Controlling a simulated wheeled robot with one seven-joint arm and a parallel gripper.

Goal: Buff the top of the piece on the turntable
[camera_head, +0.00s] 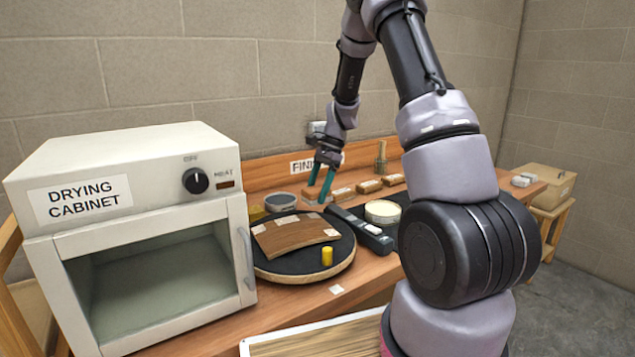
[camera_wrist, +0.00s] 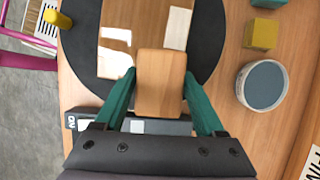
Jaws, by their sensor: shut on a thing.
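The piece (camera_head: 293,236) is a curved brown wooden lamination with several pale patches on top. It lies on the dark round turntable (camera_head: 300,277), beside a short yellow cylinder (camera_head: 327,256). In the wrist view the piece (camera_wrist: 146,22) looks glossy, and the turntable (camera_wrist: 82,55) shows around it. My gripper (camera_wrist: 160,80) has teal fingers shut on a light wooden block (camera_wrist: 160,95). The block overlaps the near edge of the piece in the wrist view. In the head view my gripper (camera_head: 322,190) is above the bench behind the turntable, apart from the piece.
A drying cabinet (camera_head: 135,235) stands at left. A dark switch box (camera_head: 362,232) lies right of the turntable, near a cream-topped tin (camera_head: 383,212). A grey-topped tin (camera_head: 280,201) and several wooden blocks (camera_head: 369,186) stand at the back. A white-edged tray (camera_head: 320,337) is in front.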

